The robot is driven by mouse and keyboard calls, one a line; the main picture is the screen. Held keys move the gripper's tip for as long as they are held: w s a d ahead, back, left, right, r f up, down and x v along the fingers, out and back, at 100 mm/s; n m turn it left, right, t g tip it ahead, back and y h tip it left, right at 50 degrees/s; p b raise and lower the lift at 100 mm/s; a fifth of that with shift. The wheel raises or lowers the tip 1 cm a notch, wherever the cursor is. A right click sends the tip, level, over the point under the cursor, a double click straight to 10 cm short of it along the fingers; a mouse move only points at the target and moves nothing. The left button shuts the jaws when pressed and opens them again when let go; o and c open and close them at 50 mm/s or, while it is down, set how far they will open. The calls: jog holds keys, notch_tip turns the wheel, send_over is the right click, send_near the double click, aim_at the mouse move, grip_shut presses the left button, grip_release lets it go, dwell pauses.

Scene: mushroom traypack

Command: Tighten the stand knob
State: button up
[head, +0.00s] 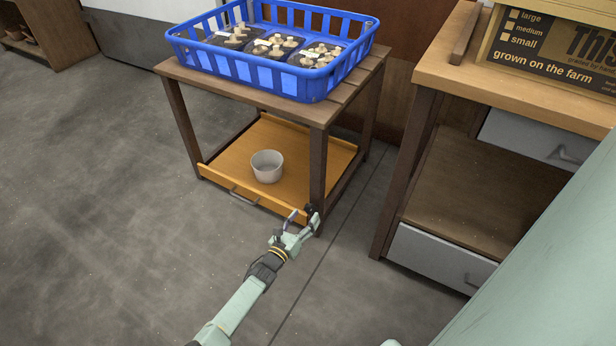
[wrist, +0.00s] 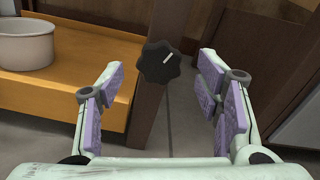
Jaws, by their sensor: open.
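The stand knob (wrist: 159,62) is a black, lobed knob with a white pointer line, mounted on a dark wooden leg of the stand (wrist: 150,105). In the wrist view it sits beyond and between my open fingers, apart from both. The pointer line slants up to the right. My gripper (wrist: 163,88) is open and empty, with purple pads on its fingers. In the head view my gripper (head: 303,218) is at the front right leg of the stand (head: 318,165), and the knob (head: 309,209) is partly hidden by the fingers.
A white bowl (head: 267,166) stands on the stand's lower orange tray (head: 222,168). A blue crate (head: 310,86) with mushroom packs sits on top. A wooden bench (head: 510,97) with grey drawers stands to the right. The floor (head: 130,230) at left is clear.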

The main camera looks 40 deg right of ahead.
aim_at(310, 211)
jog(key=shift+b+x, duration=0.45)
jog(key=shift+x, duration=1.25)
jog(key=shift+c, duration=0.4)
jog(key=c, duration=1.1)
